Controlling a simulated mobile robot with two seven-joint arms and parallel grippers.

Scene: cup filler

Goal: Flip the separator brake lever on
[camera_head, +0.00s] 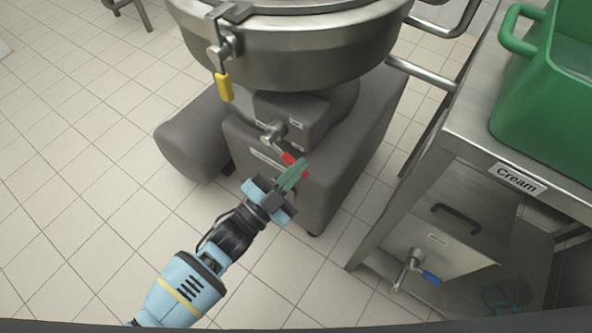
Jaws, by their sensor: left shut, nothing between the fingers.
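The brake lever (293,163) has a red grip on a metal stem and sits on the grey front of the separator base (345,150). The lever slants down and to the right from its metal pivot. My left gripper (297,171) is shut with nothing between its green fingers. Its fingertips are at the lower end of the red grip and partly cover it. I cannot tell whether they touch it. My right gripper is not in view.
The steel separator bowl (300,50) is above, with a yellow-handled lever (223,87) on its left. At the right, a steel table (462,110) bears a green crate (550,125) and a "Cream" label. A blue-handled valve (430,277) is below.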

